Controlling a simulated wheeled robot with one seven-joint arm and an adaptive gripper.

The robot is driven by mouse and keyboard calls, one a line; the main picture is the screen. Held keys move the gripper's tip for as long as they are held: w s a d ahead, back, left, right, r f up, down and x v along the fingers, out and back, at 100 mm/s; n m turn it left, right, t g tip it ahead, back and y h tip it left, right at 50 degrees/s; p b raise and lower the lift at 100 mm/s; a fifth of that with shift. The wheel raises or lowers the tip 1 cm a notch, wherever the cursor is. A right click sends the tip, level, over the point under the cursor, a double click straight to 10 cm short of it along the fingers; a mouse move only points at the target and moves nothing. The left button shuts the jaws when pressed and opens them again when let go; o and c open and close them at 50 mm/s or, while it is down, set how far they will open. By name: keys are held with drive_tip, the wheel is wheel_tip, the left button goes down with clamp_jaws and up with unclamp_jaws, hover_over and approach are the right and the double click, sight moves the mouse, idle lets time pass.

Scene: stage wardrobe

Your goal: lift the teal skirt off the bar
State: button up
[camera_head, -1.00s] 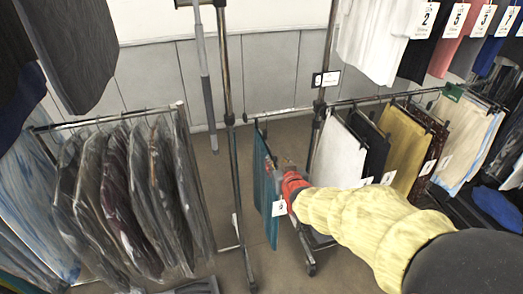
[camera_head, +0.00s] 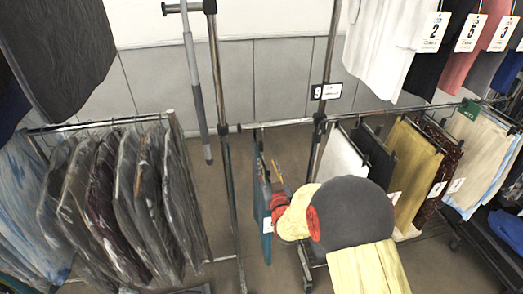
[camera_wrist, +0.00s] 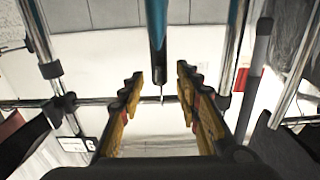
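The teal skirt (camera_head: 266,243) hangs edge-on from the left end of the low bar (camera_head: 275,123), with a white tag on its front side. My gripper (camera_head: 271,172) is at the skirt's upper part, just right of it, partly hidden by my arm. In the upside-down wrist view, the two yellow-and-black fingers (camera_wrist: 158,88) are apart. The skirt's narrow teal edge (camera_wrist: 156,12) and dark hanger clip (camera_wrist: 158,62) line up with the gap between them. I cannot tell how deep the clip sits between the fingers. The bar (camera_wrist: 90,101) runs across behind.
Right of the skirt, white (camera_head: 340,158), black (camera_head: 374,160) and mustard (camera_head: 412,165) garments hang on the same bar. An upright post (camera_head: 226,150) stands close left. Bagged garments (camera_head: 125,200) hang farther left. A number 9 sign (camera_head: 326,92) is on the post behind.

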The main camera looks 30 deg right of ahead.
sight(261, 146)
drive_tip(key=b+x, duration=0.4)
drive_tip(key=x, duration=0.6)
drive_tip(key=shift+f, duration=0.2)
drive_tip(key=shift+b+x, duration=0.45)
drive_tip(key=shift+x, duration=0.5)
drive_tip(key=shift+w+r, duration=0.15)
drive_tip(key=shift+r, duration=0.1)
drive_tip(key=shift+c, duration=0.6)
clamp_jaws()
drive_tip(key=shift+r, duration=0.25)
